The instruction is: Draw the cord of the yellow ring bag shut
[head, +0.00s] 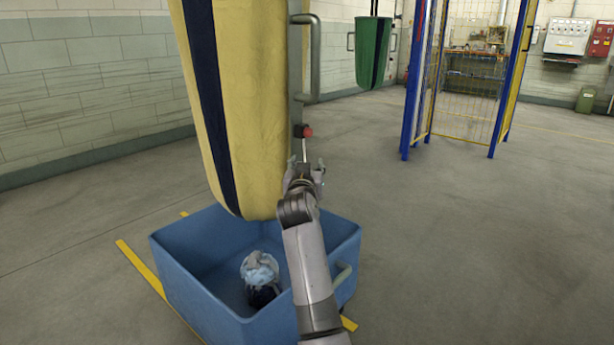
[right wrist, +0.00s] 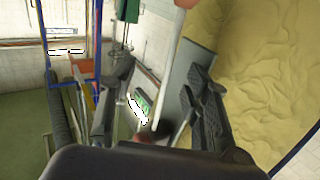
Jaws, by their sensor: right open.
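The yellow bag (head: 245,110) with a dark blue stripe hangs over the blue bin. Its yellow cloth fills the right of the right wrist view (right wrist: 270,80). A red knob (head: 308,132) on a small dark block sits at the bag's right side, with a thin pale rod below it. My right gripper (head: 305,172) is just below this knob, beside the bag's lower right edge. Its fingers are spread in the right wrist view (right wrist: 155,100), and I see nothing clamped. Whether it touches the rod is unclear. No cord is clearly visible. My left gripper is out of view.
The blue bin (head: 190,275) holds a bundle of pale and dark cloth (head: 261,275). A grey handle (head: 312,55) stands out beside the bag. A green bag (head: 372,50) hangs farther back. A blue and yellow frame (head: 412,90) stands right; the floor before it is clear.

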